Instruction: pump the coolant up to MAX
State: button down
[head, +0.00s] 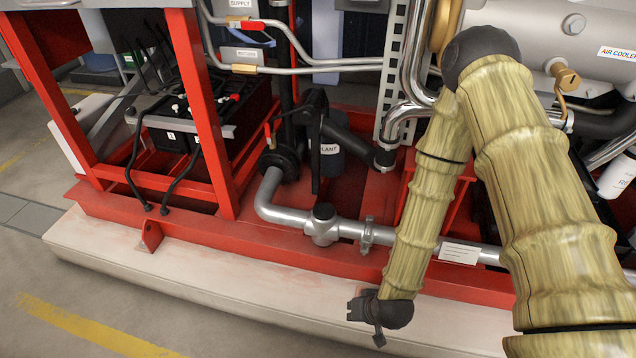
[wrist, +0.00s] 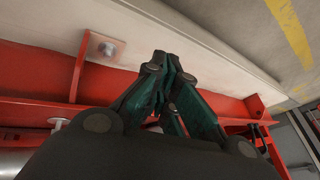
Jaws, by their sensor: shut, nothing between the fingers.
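A dark canister (head: 329,162) with a white label, partly hidden and reading "...LANT", stands behind the silver pipe in the head view. A black upright bar or lever (head: 316,150) stands in front of its left side. I cannot tell whether this bar is the pump handle. No MAX mark or level gauge can be made out. My gripper (head: 378,334) is low at the front, over the pale plinth, well below and right of the canister. In the wrist view its green-sided fingers (wrist: 163,66) come together at the tips, shut and empty.
A silver pipe (head: 285,213) runs along the red base frame (head: 190,235) between the canister and the pale plinth (head: 150,270). A red-handled valve (head: 268,135) is left of the canister. Batteries (head: 180,130) sit further left. The floor in front is clear.

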jog(key=s+d+f+g+h, duration=0.1)
jog(key=s+d+f+g, duration=0.1)
jog(key=s+d, duration=0.3)
jog(key=s+d+f+g+h, duration=0.1)
jog(key=s+d, duration=0.4)
jog(key=s, duration=0.9)
jog(key=shift+s+f+g+h, duration=0.2)
jog(key=shift+f+g+h, duration=0.2)
jog(key=shift+f+g, duration=0.45)
